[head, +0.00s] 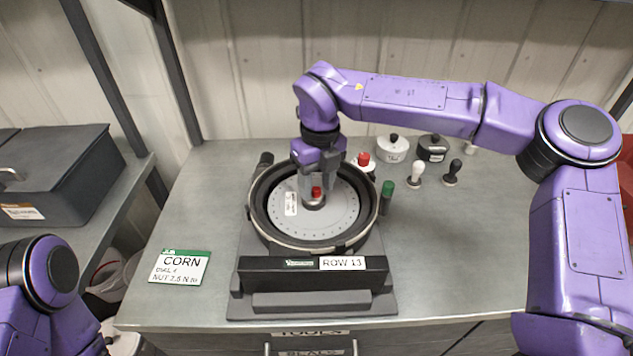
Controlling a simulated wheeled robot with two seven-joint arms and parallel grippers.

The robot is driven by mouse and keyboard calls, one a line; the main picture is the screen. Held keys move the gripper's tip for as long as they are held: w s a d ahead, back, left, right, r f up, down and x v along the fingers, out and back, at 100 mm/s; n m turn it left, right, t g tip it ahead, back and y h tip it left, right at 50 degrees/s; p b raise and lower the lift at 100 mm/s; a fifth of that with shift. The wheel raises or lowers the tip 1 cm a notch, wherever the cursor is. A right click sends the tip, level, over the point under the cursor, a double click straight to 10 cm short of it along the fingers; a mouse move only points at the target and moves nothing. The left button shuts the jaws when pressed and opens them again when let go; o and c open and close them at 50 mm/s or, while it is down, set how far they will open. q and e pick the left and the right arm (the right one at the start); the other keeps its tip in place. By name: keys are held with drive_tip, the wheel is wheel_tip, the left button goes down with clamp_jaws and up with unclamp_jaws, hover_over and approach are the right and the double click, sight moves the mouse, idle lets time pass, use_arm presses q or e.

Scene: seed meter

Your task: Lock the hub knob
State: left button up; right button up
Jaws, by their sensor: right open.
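The seed meter (313,247) stands on the bench with a black round housing and a "ROW 13" label on its front. A pale seed disc (335,218) with small holes lies inside the housing. The hub knob (317,192), with a red top, is at the disc's middle. My right gripper (318,190) points down over the hub with its jaws open, one finger on each side of the red knob. I cannot tell whether the fingers touch it. My left arm shows at the lower left, but its gripper is out of view.
A "CORN" card (180,267) lies left of the meter. Behind and right stand a green-topped tool (387,196), white (392,148) and black (433,148) lidded pots, and white (415,175) and black (453,172) knobbed pieces.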

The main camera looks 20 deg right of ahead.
sight(319, 187)
wheel_tip(319, 187, up, 10)
drive_tip(key=shift+d+r+b, duration=0.2)
drive_tip(key=shift+b, duration=0.15)
